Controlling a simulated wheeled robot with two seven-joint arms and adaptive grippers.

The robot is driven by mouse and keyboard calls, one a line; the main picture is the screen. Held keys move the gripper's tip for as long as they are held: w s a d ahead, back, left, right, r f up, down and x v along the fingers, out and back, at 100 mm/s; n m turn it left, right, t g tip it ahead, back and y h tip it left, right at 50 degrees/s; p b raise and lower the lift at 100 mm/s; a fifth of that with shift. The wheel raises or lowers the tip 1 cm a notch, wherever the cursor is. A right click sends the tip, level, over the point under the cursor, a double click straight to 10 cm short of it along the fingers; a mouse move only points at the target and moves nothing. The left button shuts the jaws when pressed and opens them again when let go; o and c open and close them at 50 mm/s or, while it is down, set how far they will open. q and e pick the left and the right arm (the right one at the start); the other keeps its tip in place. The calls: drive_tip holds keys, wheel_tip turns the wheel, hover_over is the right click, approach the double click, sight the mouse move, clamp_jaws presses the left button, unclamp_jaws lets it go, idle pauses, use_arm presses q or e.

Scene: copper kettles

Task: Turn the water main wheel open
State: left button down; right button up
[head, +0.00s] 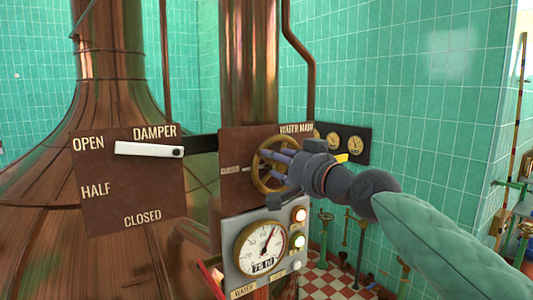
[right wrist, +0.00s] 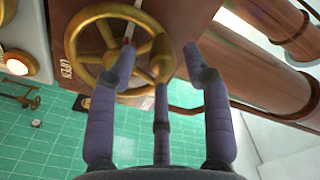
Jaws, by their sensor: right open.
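The water main wheel (head: 272,165) is a brass hand wheel with spokes on a brown plate (head: 236,150) lettered WATER MAIN. A CLOSED label (head: 230,170) with a pale mark beside it is left of the wheel. In the right wrist view the wheel (right wrist: 108,52) has a brass knob (right wrist: 156,58) on its rim, and an OPEN label (right wrist: 67,70) shows near it. My right gripper (head: 278,158) is open in front of the wheel. In the right wrist view its fingers (right wrist: 158,60) are spread on both sides of the knob; contact cannot be told. My left gripper is out of view.
A damper plate (head: 128,180) with a white lever (head: 149,149) is to the left. A pressure gauge panel (head: 262,245) with lamps sits just below the wheel. Small dials (head: 355,143) are behind the gripper. A copper kettle (head: 60,105) fills the left.

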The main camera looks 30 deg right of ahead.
drive_tip(key=w, duration=0.3)
drive_tip(key=shift+w+a+r+p, duration=0.1)
drive_tip(key=shift+r+p, duration=0.05)
drive_tip(key=shift+p, duration=0.15)
drive_tip(key=shift+w, duration=0.75)
drive_tip(key=shift+s, duration=0.15)
drive_tip(key=shift+c, duration=0.9)
clamp_jaws()
